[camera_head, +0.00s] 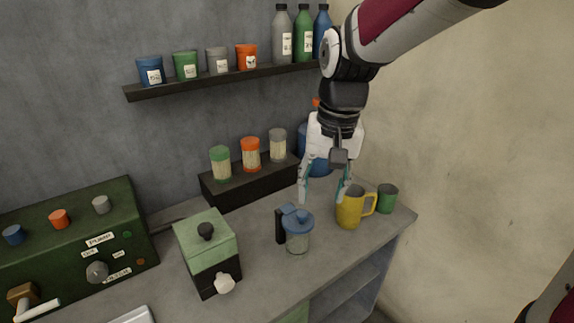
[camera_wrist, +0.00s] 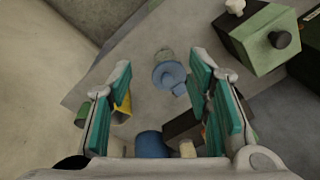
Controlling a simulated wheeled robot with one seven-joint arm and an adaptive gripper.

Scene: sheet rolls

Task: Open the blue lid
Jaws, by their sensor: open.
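The blue lid (camera_head: 298,222) sits on a small clear jug (camera_head: 298,243) with a dark handle at its left, on the grey counter. The lid looks closed, with a blue tab at its upper left. In the wrist view the lid (camera_wrist: 168,74) is beyond the fingertips, near the middle between the fingers. My gripper (camera_head: 323,195) is open and empty, above the counter, up and to the right of the lid and apart from it. In the wrist view my gripper (camera_wrist: 160,75) shows its teal finger pads spread wide.
A yellow mug (camera_head: 349,209) and a green mug (camera_head: 387,198) stand right of the jug. A green-topped box (camera_head: 207,250) with a black knob stands at its left. Several jars stand on a dark riser (camera_head: 238,186) behind. A large blue container (camera_head: 313,160) is partly behind my gripper.

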